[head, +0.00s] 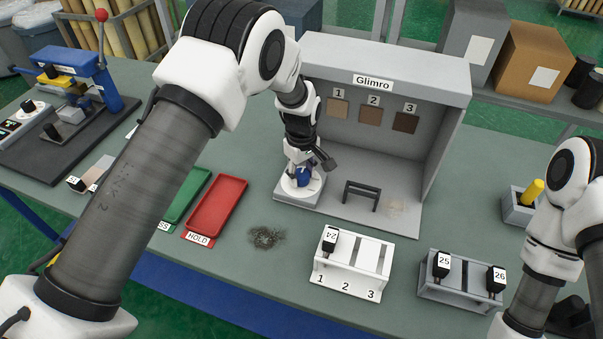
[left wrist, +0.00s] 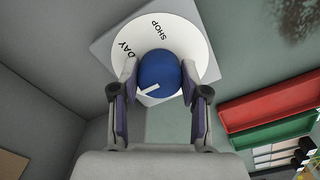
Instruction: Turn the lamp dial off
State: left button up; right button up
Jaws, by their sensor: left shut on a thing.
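The lamp dial is a blue knob (left wrist: 158,70) on a white disc (left wrist: 188,38), on a grey base at the left front of the light booth (head: 390,68). The disc reads DAY and SHOP in the left wrist view; other marks are hidden. A white pointer line (left wrist: 149,89) on the knob points to the lower left of that view, away from SHOP. My left gripper (left wrist: 158,82) has its two fingers closed on opposite sides of the knob. In the head view the knob (head: 303,178) is partly covered by my left gripper (head: 312,166).
A black stand (head: 361,194) is in the booth. Red (head: 218,205) and green (head: 186,196) trays lie left of the dial. A white rack (head: 350,281) and a grey rack (head: 460,296) stand in front. My right arm is at the right edge; its gripper is unclear.

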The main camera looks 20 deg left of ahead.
aim_at(302, 174)
pick_arm(q)
jog(key=shift+s+f, duration=0.15)
jog(key=shift+f, duration=0.05)
jog(key=o, duration=1.1)
jog(key=shift+o, duration=0.2)
jog(key=shift+r, duration=0.1)
jog(key=shift+r, duration=0.15)
notch_tip(302, 174, up, 12)
jog(key=shift+f, duration=0.2)
jog(key=shift+r, duration=0.1)
